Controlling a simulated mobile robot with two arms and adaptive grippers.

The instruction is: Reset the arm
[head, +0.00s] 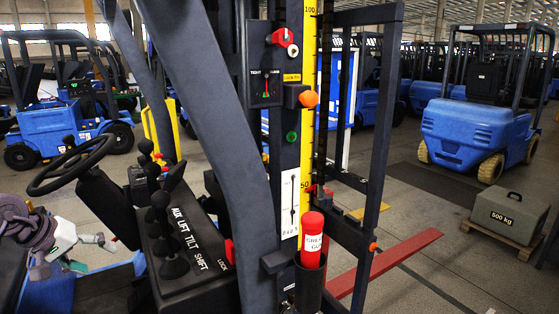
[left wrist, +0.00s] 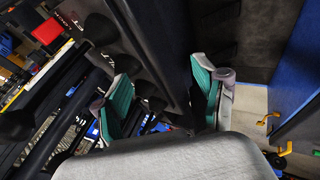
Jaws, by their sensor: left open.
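My left gripper (head: 92,254) is at the lower left of the head view, below the steering wheel and left of the lever console. It is open and no object shows in it. In the left wrist view my left gripper (left wrist: 163,95) has its two teal-padded fingers apart, with dark round lever knobs (left wrist: 125,62) beyond and between them. In the head view black-knobbed levers (head: 166,235) stand on the console (head: 205,275) marked AUX, LIFT, TILT and SHIFT. My right gripper is not in view.
A black steering wheel (head: 72,163) is above my left gripper. A mast with a yellow scale (head: 309,120) stands mid-view, near a red cylinder (head: 312,240) in a black holder. A grey 500 kg block (head: 509,216) sits on a pallet at right. Blue forklifts (head: 475,125) stand behind.

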